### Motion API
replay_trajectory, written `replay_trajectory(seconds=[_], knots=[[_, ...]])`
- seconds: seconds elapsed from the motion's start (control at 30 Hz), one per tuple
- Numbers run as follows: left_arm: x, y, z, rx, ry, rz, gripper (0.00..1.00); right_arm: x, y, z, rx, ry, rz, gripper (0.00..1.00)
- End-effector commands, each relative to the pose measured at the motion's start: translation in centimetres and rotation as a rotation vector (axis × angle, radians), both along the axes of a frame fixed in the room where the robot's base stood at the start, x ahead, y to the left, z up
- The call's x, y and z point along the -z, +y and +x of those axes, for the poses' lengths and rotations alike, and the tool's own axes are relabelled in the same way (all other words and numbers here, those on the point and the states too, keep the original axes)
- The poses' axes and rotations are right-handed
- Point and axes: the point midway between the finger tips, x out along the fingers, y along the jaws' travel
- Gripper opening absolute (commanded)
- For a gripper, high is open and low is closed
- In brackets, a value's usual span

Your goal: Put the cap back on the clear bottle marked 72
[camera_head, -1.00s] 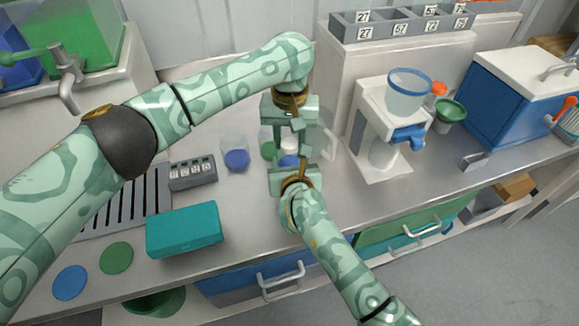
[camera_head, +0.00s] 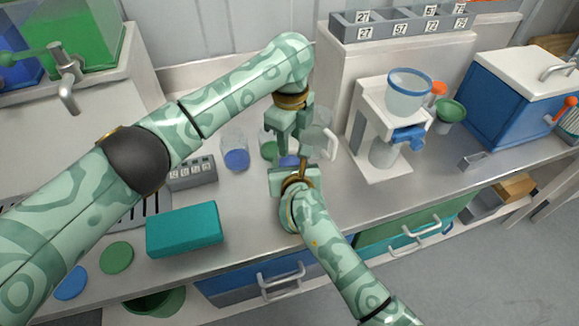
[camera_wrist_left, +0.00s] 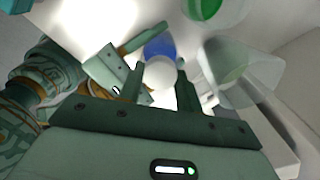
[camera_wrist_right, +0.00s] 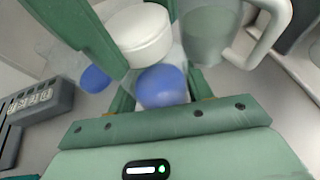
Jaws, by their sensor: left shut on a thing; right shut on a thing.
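My left gripper (camera_head: 290,140) is shut on the white cap. The cap shows between its fingertips in the left wrist view (camera_wrist_left: 160,72) and from the side in the right wrist view (camera_wrist_right: 138,35). My right gripper (camera_head: 292,170) is shut on a clear bottle with blue contents (camera_wrist_right: 162,85), just in front of the left gripper. The cap appears over the bottle's top; I cannot tell whether they touch. In the head view the grippers hide the cap and most of the bottle (camera_head: 289,160). I cannot read a 72 on it.
Close by stand a clear handled jug (camera_head: 325,140), a vessel with green contents (camera_head: 268,150) and one with blue (camera_head: 236,158). A grey numbered block (camera_head: 192,172) and a teal box (camera_head: 185,230) lie left. A white dispenser (camera_head: 375,130) stands right.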

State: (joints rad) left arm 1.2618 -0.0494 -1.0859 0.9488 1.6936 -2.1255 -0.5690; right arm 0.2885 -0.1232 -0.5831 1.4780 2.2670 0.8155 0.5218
Motion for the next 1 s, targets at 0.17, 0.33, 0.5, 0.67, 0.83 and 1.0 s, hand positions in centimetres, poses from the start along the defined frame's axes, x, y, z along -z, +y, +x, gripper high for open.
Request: replay_trajectory(seconds=[0.17, 0.33, 0.5, 0.67, 0.83, 1.0], knots=[[-0.1, 0.2, 0.1, 0.138, -0.003, 0.003, 0.07, 0.0, 0.1, -0.1, -0.002, 0.0, 0.001, 0.0], [-0.1, 0.1, 0.1, 0.137, -0.003, 0.003, 0.6, 0.0, 0.1, -0.1, -0.002, 0.0, 0.0, 0.0], [0.0, 0.1, 0.1, 0.137, -0.003, 0.002, 0.6, 0.0, 0.1, -0.1, -0.001, 0.0, 0.0, 0.0], [-0.4, 0.1, 0.1, 0.137, -0.003, 0.002, 0.6, 0.0, 0.1, 0.0, -0.001, 0.0, 0.0, 0.0], [-2.8, 0.0, 0.1, 0.137, -0.005, 0.0, 0.6, 0.0, 0.0, 0.0, -0.001, 0.0, 0.0, 0.0], [-6.5, 0.1, 0.2, 0.138, -0.008, 0.002, 0.6, 0.0, 0.0, 0.0, -0.001, 0.0, 0.0, 0.0]])
